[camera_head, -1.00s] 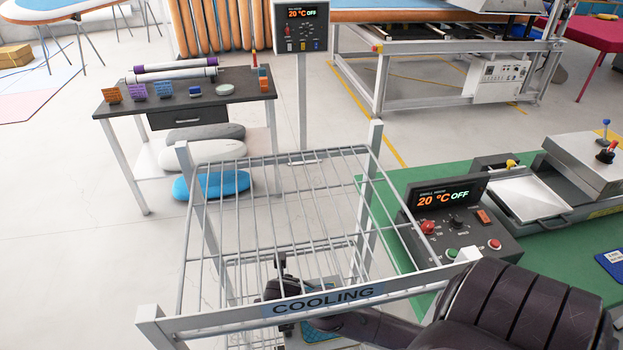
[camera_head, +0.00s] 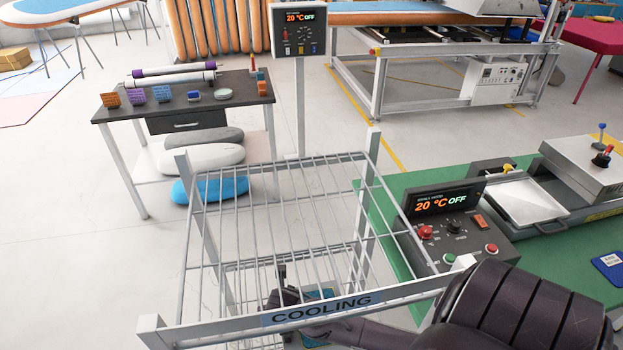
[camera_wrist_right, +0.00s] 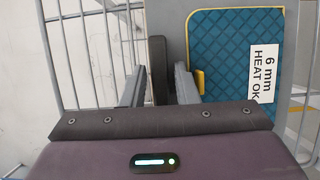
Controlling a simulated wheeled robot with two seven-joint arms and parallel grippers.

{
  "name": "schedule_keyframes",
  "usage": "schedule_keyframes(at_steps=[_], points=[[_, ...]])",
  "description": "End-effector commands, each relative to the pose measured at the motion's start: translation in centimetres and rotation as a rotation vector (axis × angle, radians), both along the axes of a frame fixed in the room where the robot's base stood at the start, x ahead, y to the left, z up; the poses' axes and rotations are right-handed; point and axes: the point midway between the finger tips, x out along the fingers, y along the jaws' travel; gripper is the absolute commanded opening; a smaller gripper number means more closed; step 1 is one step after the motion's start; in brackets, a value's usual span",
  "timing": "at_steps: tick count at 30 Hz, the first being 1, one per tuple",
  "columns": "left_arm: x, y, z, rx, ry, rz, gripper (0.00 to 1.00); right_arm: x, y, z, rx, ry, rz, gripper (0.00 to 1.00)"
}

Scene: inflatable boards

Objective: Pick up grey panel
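No thing in view is clearly a grey panel. In the right wrist view, a dark grey upright bar or edge (camera_wrist_right: 158,70) stands between the two fingers of my right gripper (camera_wrist_right: 159,92); I cannot tell what it belongs to. The fingers are apart, with narrow gaps beside the bar. Just right of them is a teal quilted panel (camera_wrist_right: 225,55) with a yellow edge and a "6 mm HEAT OK" label. In the head view my right gripper (camera_head: 284,290) is low inside the wire cooling rack (camera_head: 330,165), largely hidden by its bars and front sign. My left gripper is out of view.
The rack's "COOLING" front rail (camera_head: 320,307) crosses above my right forearm. A control box (camera_head: 455,225) and a press (camera_head: 590,170) stand on the green table (camera_head: 560,265) at right. A dark side table (camera_head: 240,88) stands behind left. Wire bars flank my right gripper.

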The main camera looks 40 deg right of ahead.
Motion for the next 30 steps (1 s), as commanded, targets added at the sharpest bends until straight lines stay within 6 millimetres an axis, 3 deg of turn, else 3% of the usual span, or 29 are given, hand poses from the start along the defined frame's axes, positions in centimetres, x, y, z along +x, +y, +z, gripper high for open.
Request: schedule_keyframes(at_steps=[8, 15, 30], points=[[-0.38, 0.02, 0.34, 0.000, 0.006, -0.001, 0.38, 0.03, -0.08, -0.30, -0.001, 0.000, 0.000, 0.27], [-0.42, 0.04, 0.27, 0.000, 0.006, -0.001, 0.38, 0.00, -0.03, -0.35, 0.000, 0.000, -0.001, 0.00], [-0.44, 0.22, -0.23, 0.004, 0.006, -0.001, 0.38, 0.00, 0.10, -0.08, 0.002, -0.001, -0.001, 0.00]])
